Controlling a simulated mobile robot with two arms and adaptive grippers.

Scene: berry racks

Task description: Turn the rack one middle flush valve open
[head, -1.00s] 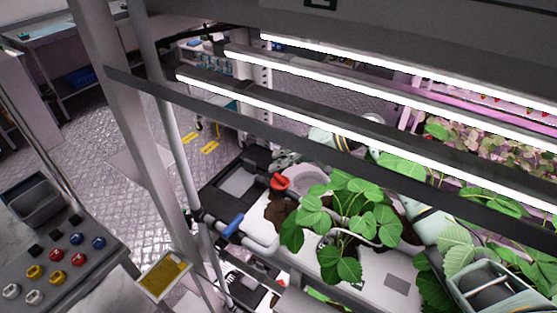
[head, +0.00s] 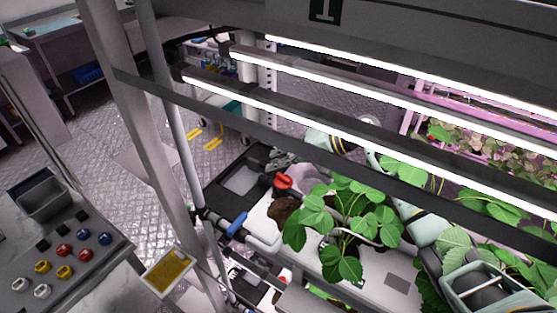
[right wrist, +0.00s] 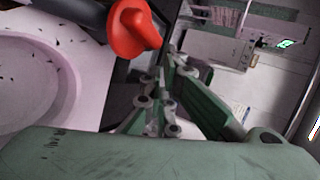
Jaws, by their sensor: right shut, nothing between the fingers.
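Rack one, with a "1" sign (head: 325,10) on its top beam, fills the right of the head view. A red valve handle (head: 283,181) sits at the near end of its white plant channel (head: 378,285). My right gripper (head: 281,159) is shut and empty, just behind the red handle in the head view. In the right wrist view the red handle (right wrist: 135,28) is close by, up and left of the shut fingers (right wrist: 178,65); I cannot tell whether they touch. A blue valve handle (head: 237,223) is on the pipe at lower left. My left gripper is not in view.
Strawberry plants (head: 352,222) stand in the channel beside the red handle. Lit lamp bars (head: 300,113) and a dark crossbar (head: 270,135) run above. A grey rack post (head: 140,130) stands left.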

